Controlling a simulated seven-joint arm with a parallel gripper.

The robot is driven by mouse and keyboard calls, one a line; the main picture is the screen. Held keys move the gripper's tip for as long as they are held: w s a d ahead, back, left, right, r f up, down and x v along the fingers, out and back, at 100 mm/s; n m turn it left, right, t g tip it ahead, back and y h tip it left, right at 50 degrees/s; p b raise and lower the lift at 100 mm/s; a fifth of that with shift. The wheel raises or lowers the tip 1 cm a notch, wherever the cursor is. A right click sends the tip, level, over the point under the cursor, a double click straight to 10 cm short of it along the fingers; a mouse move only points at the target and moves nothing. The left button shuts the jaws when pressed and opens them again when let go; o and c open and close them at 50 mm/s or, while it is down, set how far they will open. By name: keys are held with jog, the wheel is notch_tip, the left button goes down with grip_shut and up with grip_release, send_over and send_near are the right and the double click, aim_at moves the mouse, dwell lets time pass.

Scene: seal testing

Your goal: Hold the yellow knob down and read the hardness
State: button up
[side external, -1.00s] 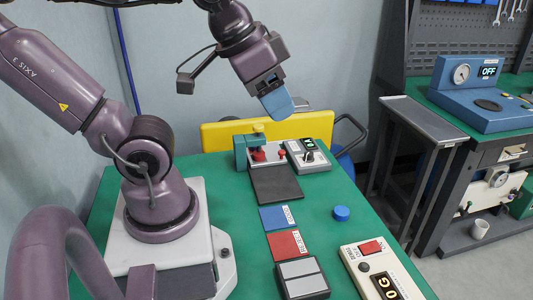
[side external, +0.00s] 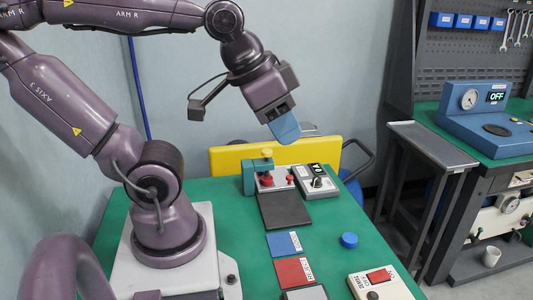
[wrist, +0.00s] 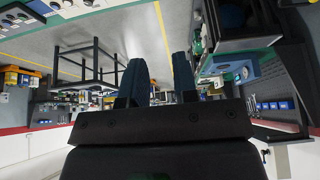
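The yellow knob (side external: 267,153) sits on top of the small teal press stand (side external: 249,178) at the back of the green table. A red part shows under the stand's arm. A grey box (side external: 318,184) with a small lit green display and a black dial stands right of it; its digits are too small to read. My gripper (side external: 285,130), with blue fingers, is above and slightly right of the knob, apart from it. In the wrist view my gripper (wrist: 159,75) has its two fingers parted with nothing between them. The knob is not in the wrist view.
A dark pad (side external: 285,210), a blue card (side external: 284,244), a red card (side external: 294,271) and a blue cap (side external: 349,240) lie on the table (side external: 225,205). A yellow panel (side external: 320,152) stands behind. A white box with a red switch (side external: 380,284) is in front.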

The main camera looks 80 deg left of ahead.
jog(key=shift+w+a+f+n+g+y, duration=0.2)
jog(key=shift+a+f+n, duration=0.15)
jog(key=shift+a, duration=0.2)
jog(key=shift+w+a+f+n+g+y, duration=0.1)
jog(key=shift+a+f+n+g, duration=0.2)
jog(key=shift+a, duration=0.2)
grip_shut()
jog(key=w+a+f+n+g, duration=0.1)
jog(key=a+n, duration=0.4)
jog(key=a, duration=0.5)
jog(key=w+a+f+n+g, duration=0.1)
jog(key=a+f+n, duration=0.2)
jog(key=a+n, duration=0.3)
jog(key=w+a+f+n+g, duration=0.1)
jog(key=a+n, duration=0.4)
jog(key=a, duration=1.1)
jog(key=shift+w+f+n+g, duration=0.25)
jog(key=shift+f+n+g, duration=0.15)
jog(key=shift+g, duration=0.2)
